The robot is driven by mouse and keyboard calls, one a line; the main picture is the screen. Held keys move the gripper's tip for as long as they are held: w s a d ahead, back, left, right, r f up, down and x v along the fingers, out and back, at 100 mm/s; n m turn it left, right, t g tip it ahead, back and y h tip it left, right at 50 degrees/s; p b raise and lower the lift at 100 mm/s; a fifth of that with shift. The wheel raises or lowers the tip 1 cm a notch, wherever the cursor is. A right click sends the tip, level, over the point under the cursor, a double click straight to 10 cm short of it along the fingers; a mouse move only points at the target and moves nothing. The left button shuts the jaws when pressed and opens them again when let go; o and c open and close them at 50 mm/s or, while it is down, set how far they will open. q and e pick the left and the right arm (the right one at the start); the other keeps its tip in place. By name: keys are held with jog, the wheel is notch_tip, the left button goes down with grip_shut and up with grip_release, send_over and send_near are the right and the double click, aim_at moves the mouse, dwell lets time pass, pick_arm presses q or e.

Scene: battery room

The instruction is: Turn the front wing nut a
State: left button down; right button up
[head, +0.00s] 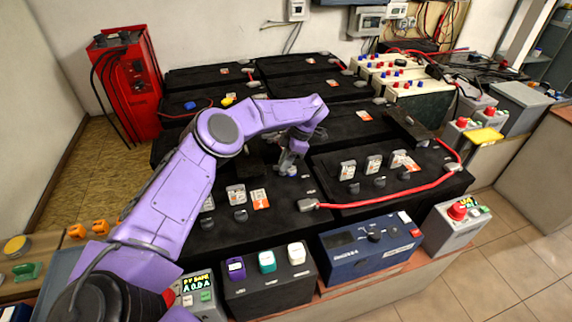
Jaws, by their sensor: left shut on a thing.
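My left gripper (288,163) points down over the black battery block in the front middle. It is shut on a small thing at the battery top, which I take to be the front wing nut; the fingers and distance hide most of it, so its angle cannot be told. The front middle battery (285,212) lies beneath the gripper, with white tags and a red cable end on its top. My right gripper is not in view.
A red cable (395,198) crosses the right front battery (440,185). A blue device (370,248) and a black box with coloured plugs (268,288) stand along the front edge. A red charger (125,85) stands at back left. More black batteries fill the back.

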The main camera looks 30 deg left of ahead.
pick_arm(q)
jog(key=shift+n, duration=0.5)
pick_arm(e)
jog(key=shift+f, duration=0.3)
pick_arm(q)
jog(key=shift+h, duration=0.3)
jog(key=c, duration=1.2)
grip_release()
jog(key=shift+o, duration=0.2)
